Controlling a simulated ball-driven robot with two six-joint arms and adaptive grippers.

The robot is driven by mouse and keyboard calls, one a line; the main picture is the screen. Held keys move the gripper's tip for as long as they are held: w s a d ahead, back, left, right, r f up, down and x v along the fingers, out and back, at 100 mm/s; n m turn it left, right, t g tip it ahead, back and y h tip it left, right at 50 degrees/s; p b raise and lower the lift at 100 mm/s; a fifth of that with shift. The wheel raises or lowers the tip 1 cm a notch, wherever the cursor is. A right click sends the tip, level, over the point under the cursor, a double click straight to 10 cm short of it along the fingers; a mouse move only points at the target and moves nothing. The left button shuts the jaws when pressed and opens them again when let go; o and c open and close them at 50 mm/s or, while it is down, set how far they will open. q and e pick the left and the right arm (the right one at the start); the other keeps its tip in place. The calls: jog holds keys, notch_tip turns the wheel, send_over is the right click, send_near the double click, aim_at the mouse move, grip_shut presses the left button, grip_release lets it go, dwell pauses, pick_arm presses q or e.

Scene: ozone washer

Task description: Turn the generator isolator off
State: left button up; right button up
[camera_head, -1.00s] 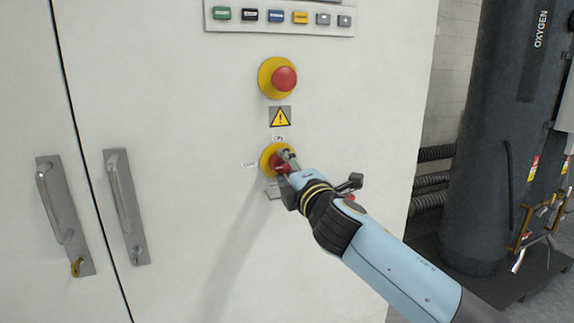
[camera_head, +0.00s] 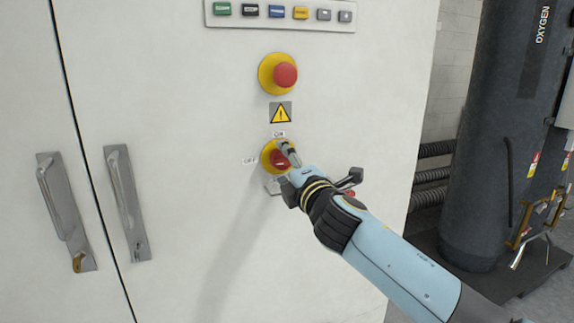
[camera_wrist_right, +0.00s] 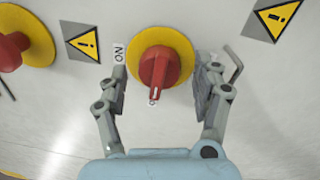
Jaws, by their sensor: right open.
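The isolator is a red rotary knob (camera_head: 278,159) on a round yellow plate, set in the white cabinet front. An ON label (camera_head: 279,134) is above it and an OFF label (camera_head: 250,161) is to its left. In the right wrist view the knob (camera_wrist_right: 158,70) shows its white mark pointing down, towards a small, partly hidden label; the ON label (camera_wrist_right: 119,53) is at its left. My right gripper (camera_head: 279,168) is open at the knob. In the wrist view its fingers (camera_wrist_right: 161,72) stand either side of the knob, with visible gaps. My left gripper is out of view.
A red mushroom button (camera_head: 285,74) and a warning sign (camera_head: 280,112) are above the knob. A row of coloured buttons (camera_head: 276,14) is higher up. Door handles (camera_head: 127,203) stick out at left. A dark oxygen tank (camera_head: 490,160) stands at right.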

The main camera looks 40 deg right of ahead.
jog(key=r+v, duration=0.1)
jog(key=v, duration=1.1)
jog(key=shift+f, duration=0.45)
